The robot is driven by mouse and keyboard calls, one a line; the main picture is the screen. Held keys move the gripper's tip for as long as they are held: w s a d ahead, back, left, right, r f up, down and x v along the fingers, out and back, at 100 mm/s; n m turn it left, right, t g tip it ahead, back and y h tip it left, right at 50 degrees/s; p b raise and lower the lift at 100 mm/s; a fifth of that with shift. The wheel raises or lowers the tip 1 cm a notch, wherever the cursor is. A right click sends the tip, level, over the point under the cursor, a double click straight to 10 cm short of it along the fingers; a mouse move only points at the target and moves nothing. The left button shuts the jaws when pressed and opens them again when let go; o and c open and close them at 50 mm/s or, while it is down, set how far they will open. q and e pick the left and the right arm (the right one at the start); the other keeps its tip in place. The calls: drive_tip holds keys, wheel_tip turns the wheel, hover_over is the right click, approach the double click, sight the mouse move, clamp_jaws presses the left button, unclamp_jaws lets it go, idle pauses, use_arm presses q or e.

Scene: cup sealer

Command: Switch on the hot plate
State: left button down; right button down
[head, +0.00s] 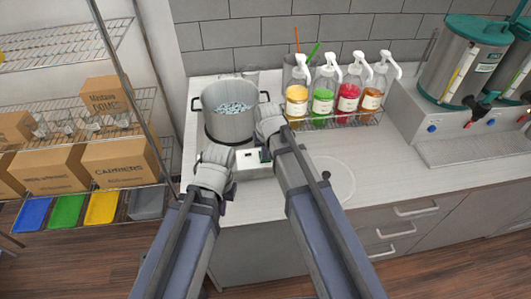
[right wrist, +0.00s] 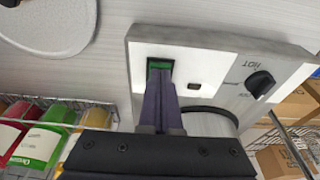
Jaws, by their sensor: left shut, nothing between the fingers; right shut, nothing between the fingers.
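The hot plate (head: 250,160) sits on the counter under a steel pot (head: 218,128). Its pale front panel (right wrist: 205,62) fills the middle of the right wrist view. The panel carries a black knob (right wrist: 260,83) by the word HOT and a green switch (right wrist: 160,63). My right gripper (right wrist: 160,74) is shut and empty, with its purple fingertips at the green switch and covering part of it. I cannot tell whether they touch or press it. In the head view, my left gripper (head: 212,172) is shut at the panel's left side; its fingertips are mostly hidden.
Pump bottles (head: 322,92) stand in a wire rack right of the pot. A round pale disc (head: 332,180) lies on the counter right of my right arm. Steel dispensers (head: 465,60) stand farther right. A shelf with cardboard boxes (head: 120,160) is on the left.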

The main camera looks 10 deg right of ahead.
use_arm(q)
drive_tip(key=shift+f+b, duration=0.75)
use_arm(e)
drive_tip(key=shift+s+f+t, duration=0.25)
drive_tip(key=shift+f+t, duration=0.05)
drive_tip(key=shift+f, duration=0.3)
drive_tip(key=shift+r+p, duration=0.3)
drive_tip(key=shift+r, duration=0.1)
drive_tip(key=shift+w, duration=0.25)
drive_tip(key=shift+w+r+p, duration=0.3)
drive_tip(key=shift+w+p, duration=0.05)
drive_tip(key=shift+w, duration=0.3)
use_arm(q)
drive_tip(key=shift+s+r, duration=0.1)
drive_tip(key=shift+r, duration=0.6)
